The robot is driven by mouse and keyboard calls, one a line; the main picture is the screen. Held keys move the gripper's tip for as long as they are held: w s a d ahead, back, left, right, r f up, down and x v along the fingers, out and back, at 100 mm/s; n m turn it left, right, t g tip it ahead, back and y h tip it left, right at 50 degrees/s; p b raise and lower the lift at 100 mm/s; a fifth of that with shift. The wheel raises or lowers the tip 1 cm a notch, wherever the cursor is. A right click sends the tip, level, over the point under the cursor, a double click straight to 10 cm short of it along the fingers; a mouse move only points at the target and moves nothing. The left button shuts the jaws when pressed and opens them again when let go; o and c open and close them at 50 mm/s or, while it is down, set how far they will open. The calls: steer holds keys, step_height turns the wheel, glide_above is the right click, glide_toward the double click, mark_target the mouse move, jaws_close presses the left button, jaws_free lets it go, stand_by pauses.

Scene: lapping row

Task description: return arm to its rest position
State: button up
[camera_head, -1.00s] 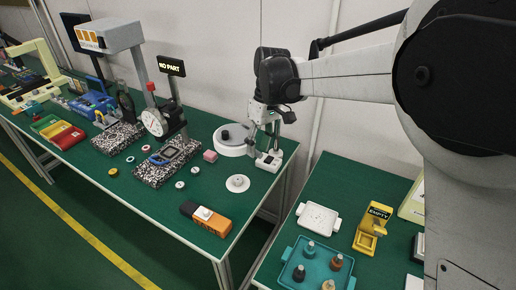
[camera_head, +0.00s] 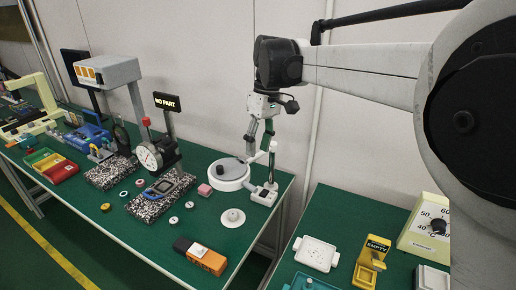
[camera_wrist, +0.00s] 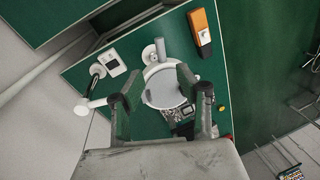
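My arm reaches in from the right in the head view, and my gripper (camera_head: 260,140) hangs from its wrist above the far right part of the long green bench (camera_head: 150,240). In the wrist view my gripper (camera_wrist: 157,74) has its two fingers spread apart with nothing between the tips. A white round plate (camera_wrist: 163,88) shows beyond the fingers. In the head view this plate (camera_head: 228,180), with a dark knob, is on the bench below the gripper. A white stand with a post (camera_head: 265,194) stands just right of the plate.
A NO PART sign (camera_head: 167,102), dial gauge (camera_head: 150,157) and speckled block (camera_head: 150,207) stand left of the gripper. An orange-black block (camera_head: 205,258) lies at the front. A second bench at right holds a white tray (camera_head: 317,253) and a yellow EMPTY stand (camera_head: 372,258). The wall is behind.

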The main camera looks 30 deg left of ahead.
steer(key=s+d+r+m+t, duration=0.1)
steer(key=d+r+m+t, duration=0.1)
steer(key=d, duration=0.7)
steer(key=s+d+r+m+t+y, duration=0.1)
steer(key=s+d+m, duration=0.15)
steer(key=d, duration=0.65)
steer(key=s+d+r+m+t, duration=0.1)
steer(key=d+r+m+t, duration=0.15)
steer(key=d, duration=0.75)
steer(key=s+d+f+m+t, duration=0.1)
steer(key=s+d+f+m, duration=0.1)
steer(key=d, duration=0.4)
steer(key=s+d+f+m+t+h, duration=0.1)
steer(key=s+d+f+m, duration=0.2)
steer(key=s+d, duration=0.4)
steer(key=s+d+f+m+t, duration=0.2)
steer(key=s+d+f, duration=0.2)
steer(key=s+d, duration=0.1)
steer(key=shift+s+d+f+m+h, duration=0.2)
steer(key=shift+d+m+h, duration=0.1)
steer(key=shift+d, duration=0.4)
steer(key=shift+o, duration=0.2)
